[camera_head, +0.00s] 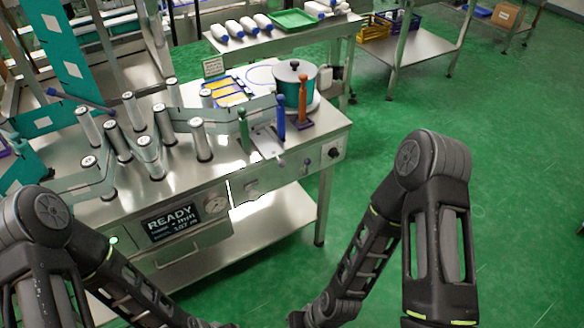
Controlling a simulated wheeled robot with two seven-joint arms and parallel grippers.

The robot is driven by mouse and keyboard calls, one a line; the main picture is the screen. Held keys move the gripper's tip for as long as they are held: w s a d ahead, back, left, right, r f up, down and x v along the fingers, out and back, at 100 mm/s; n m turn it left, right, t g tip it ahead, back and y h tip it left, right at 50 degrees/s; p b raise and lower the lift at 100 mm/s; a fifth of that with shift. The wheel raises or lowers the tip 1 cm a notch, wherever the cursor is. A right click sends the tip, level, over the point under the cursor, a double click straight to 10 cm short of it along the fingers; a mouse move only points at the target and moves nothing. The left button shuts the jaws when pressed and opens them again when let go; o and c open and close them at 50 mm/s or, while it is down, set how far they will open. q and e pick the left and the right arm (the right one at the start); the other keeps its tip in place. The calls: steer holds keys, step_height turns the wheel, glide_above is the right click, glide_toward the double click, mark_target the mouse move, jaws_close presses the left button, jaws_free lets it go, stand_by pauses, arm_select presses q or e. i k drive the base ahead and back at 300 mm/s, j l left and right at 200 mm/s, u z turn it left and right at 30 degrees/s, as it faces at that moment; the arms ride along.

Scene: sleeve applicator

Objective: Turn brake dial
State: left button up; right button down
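A small black knob (333,153) sits on the right end of the steel machine's front panel and may be the brake dial; its markings are too small to read. A round pale gauge (215,205) is further left on the same front, beside the display (172,221) that reads READY. My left arm reaches in from the left and my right arm from the right, both bending down to the bottom edge. Both grippers are beyond the bottom edge, so their fingers are hidden. No part of either arm touches the knob.
The machine top (225,150) carries several upright steel rollers, a teal-banded pot (294,83), and green, blue and orange posts. A lower shelf (262,225) is under it. A table with white rolls and a green tray (293,19) stands behind.

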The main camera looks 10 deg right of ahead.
mark_target(333, 153)
steer(key=i+l, duration=0.1)
steer(key=l, duration=0.6)
steer(key=i+l, duration=0.1)
steer(key=l, duration=1.3)
steer(key=i+l, duration=0.15)
steer(key=l, duration=0.5)
steer(key=i+l, duration=0.1)
steer(key=l, duration=0.6)
steer(key=i+l, duration=0.1)
steer(key=l, duration=0.6)
